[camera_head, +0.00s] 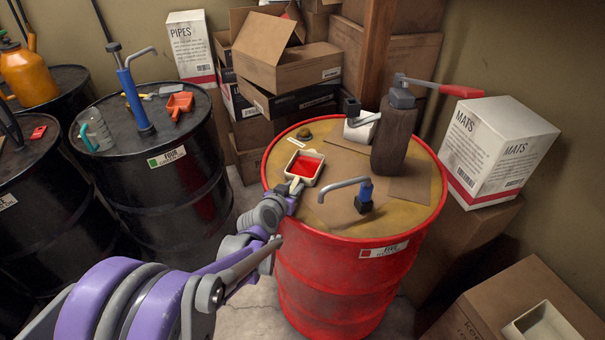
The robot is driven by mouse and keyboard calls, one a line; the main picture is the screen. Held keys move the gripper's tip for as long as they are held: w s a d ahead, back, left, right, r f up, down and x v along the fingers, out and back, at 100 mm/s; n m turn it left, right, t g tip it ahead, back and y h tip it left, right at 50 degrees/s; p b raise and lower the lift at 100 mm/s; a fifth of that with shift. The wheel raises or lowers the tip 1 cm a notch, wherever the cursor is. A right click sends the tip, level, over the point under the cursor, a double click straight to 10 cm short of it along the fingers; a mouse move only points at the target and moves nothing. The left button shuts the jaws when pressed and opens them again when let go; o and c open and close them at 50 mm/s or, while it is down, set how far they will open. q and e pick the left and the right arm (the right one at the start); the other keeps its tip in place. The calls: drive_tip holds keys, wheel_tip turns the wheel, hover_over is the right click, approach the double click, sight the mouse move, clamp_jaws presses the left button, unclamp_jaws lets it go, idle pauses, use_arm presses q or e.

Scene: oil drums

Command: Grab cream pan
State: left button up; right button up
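The cream pan (318,158) lies near the left rim of the top of the red drum (345,270). It is a small rectangular pan with a red inside, and its short handle points toward the front left. My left gripper (295,188) is at the handle end of the pan, low over the drum's edge. The fingers and the handle overlap in this view and are small, so I cannot tell whether the fingers are around the handle or shut on it. My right gripper is not in view.
A hand pump (362,195) with a bent spout stands right of the pan. A dark canister (395,140) and a paper roll (359,130) stand behind. Cardboard boxes (285,65) fill the back.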

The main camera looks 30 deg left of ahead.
use_arm(q)
clamp_jaws()
idle(1.0)
